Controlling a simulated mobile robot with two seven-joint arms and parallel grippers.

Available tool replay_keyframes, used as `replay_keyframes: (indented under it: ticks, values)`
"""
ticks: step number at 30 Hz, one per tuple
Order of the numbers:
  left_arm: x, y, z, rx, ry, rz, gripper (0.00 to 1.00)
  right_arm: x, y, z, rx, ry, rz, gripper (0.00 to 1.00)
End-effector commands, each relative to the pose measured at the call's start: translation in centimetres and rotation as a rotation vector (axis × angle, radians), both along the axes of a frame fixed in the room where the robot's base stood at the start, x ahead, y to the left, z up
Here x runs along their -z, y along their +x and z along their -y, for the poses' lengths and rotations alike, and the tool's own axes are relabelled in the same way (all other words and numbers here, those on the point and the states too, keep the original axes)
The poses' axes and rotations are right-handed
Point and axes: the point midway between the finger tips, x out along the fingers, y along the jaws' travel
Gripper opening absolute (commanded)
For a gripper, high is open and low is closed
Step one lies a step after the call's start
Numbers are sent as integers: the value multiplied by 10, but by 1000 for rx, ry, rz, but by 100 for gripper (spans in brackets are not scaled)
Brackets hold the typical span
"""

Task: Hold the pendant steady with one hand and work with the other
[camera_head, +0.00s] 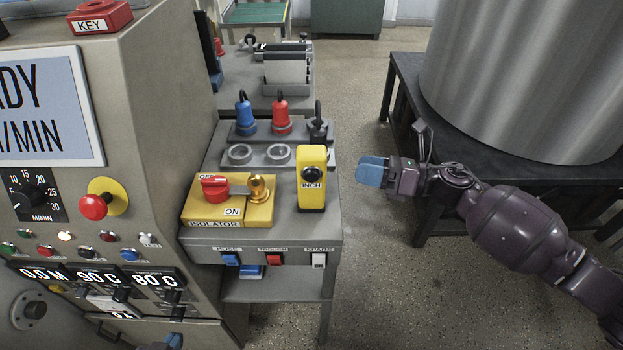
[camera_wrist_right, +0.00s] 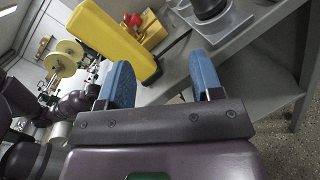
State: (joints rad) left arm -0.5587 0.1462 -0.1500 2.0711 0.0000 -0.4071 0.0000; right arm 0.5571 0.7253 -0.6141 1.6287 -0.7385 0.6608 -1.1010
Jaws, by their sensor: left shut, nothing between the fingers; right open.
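The yellow pendant (camera_head: 311,180) marked INCH stands upright on the grey bench, with a black round button on its face. My right gripper (camera_head: 371,169) is to its right, apart from it, with blue fingertips pointing toward it. In the right wrist view the gripper (camera_wrist_right: 163,80) is open and empty, and the pendant (camera_wrist_right: 115,40) shows beyond the fingers, toward the left one. My left gripper (camera_head: 172,342) shows only as a bit of blue fingertip at the bottom edge, in front of the control panel. It is shut, well away from the pendant.
A yellow isolator box (camera_head: 230,212) with a red switch and brass padlock sits left of the pendant. Blue (camera_head: 245,118) and red (camera_head: 281,118) connectors stand behind. The control console (camera_head: 140,150) is at left. A steel drum (camera_head: 520,70) on a black stand is right.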

Motion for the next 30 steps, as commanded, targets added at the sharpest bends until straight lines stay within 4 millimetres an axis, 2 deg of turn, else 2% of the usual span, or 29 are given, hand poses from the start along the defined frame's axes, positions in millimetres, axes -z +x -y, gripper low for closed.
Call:
replay_keyframes:
  ticks: [4,12,20,30]
  values:
    - [0,-1,0,0,1,-1,0,20,-20,0,-142,-107,205,60]
    - [0,-2,-1,2,4,-4,0,26,-41,0,-281,-153,448,60]
    - [-2,-1,-1,1,4,-1,0,25,-41,-10,-284,-155,489,60]
    - [-8,0,-2,1,3,10,0,29,-41,-48,-283,-155,486,60]
